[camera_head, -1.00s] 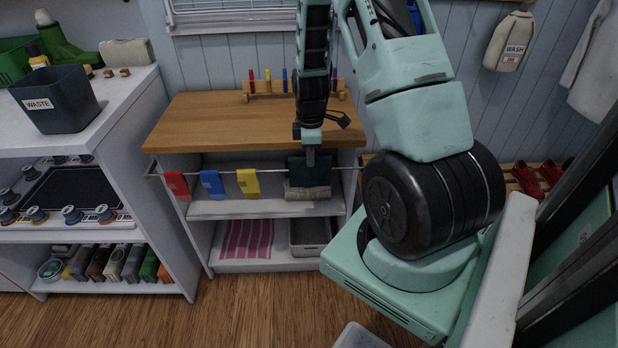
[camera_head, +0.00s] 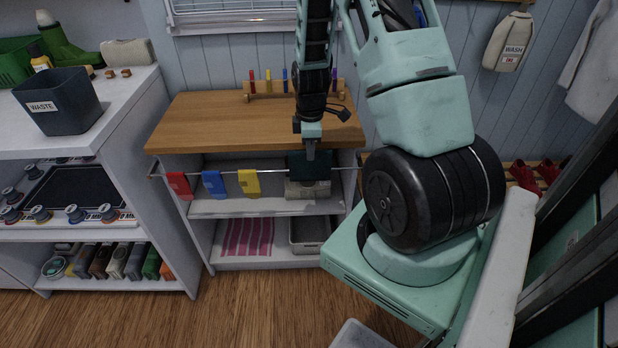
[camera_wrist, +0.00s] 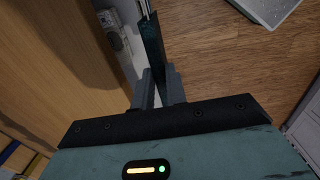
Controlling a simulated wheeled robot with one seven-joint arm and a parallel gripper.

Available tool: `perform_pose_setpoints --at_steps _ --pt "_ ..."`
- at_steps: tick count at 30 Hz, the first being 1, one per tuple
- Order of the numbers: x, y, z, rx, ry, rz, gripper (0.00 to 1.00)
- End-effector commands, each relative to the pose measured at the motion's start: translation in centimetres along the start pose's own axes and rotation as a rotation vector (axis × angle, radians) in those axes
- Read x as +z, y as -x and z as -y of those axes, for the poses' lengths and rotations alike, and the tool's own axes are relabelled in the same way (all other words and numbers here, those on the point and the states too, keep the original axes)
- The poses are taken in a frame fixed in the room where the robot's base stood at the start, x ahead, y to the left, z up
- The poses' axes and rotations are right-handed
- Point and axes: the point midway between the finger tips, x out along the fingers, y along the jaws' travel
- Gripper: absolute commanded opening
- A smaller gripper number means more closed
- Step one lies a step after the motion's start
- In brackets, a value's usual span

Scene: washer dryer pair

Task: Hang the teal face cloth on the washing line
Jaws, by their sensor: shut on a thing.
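The dark teal face cloth (camera_head: 318,167) hangs from my gripper (camera_head: 311,150) at the right part of the washing line (camera_head: 345,168). The line is a thin metal rail across the front of the wood-topped unit. The cloth covers a stretch of the line in the head view; I cannot tell whether it is draped over it or only in front of it. In the wrist view my gripper (camera_wrist: 159,85) is shut on the cloth (camera_wrist: 152,45), seen edge-on between the fingers. A short bright piece of metal shows at its far end.
Red (camera_head: 179,185), blue (camera_head: 213,184) and yellow (camera_head: 249,182) cloths hang on the line to the left. The wooden top (camera_head: 215,120) is behind and above the line. Below are a striped pink cloth (camera_head: 246,237) and a grey bin (camera_head: 311,235) on the bottom shelf.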

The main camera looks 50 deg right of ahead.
Motion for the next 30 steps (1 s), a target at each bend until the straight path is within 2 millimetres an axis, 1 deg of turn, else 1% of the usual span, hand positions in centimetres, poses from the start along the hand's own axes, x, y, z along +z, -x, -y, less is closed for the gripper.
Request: perform_pose_setpoints --at_steps 1,30 --pt "0.0 0.3 -0.1 0.003 -0.001 -0.001 0.0" --pt "0.0 2.6 -0.2 0.005 -0.001 -0.001 0.0"
